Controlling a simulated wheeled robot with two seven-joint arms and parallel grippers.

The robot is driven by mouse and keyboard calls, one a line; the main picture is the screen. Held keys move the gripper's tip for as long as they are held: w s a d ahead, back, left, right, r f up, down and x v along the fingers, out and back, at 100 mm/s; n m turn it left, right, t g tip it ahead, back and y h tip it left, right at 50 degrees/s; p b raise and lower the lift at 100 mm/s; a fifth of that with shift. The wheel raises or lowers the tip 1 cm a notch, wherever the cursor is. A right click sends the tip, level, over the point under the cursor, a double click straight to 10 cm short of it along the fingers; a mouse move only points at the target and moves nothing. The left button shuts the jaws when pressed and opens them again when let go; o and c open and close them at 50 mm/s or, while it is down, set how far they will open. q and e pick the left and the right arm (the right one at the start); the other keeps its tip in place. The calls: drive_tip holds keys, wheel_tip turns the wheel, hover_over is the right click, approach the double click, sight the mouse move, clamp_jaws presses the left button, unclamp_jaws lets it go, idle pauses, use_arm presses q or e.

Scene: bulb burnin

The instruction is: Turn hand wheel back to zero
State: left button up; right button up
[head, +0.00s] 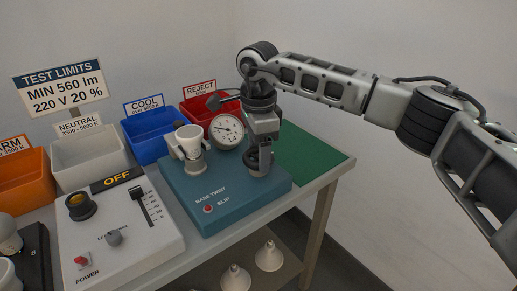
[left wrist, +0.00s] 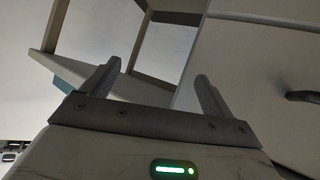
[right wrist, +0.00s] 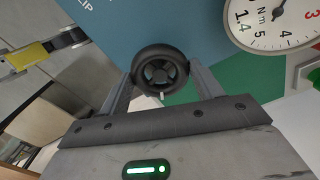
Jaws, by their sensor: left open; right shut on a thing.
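The hand wheel (right wrist: 160,70) is a black spoked wheel on the blue base twist box (head: 180,189). In the right wrist view it sits between the fingers of my right gripper (right wrist: 160,88), which is shut on it. In the head view my right gripper (head: 259,165) comes down over the wheel and mostly hides it. My left gripper (left wrist: 158,88) is open and empty, away from the box.
A grey test panel (head: 115,235) with an OFF display stands left of the box. Orange, white, blue (head: 150,132) and red bins line the back. A green mat (head: 305,152) lies right of the box. Lamp-like white cones (head: 268,256) stand on the lower shelf.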

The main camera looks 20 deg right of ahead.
drive_tip(key=n, duration=0.7)
drive_tip(key=shift+a, duration=0.1)
drive_tip(key=n, duration=0.6)
drive_tip(key=shift+n, duration=0.4)
drive_tip(key=n, duration=0.5)
drive_tip(key=shift+n, duration=2.3)
drive_tip(key=o, duration=1)
wheel_tip(320, 180, up, 16)
drive_tip(key=shift+p, duration=0.35)
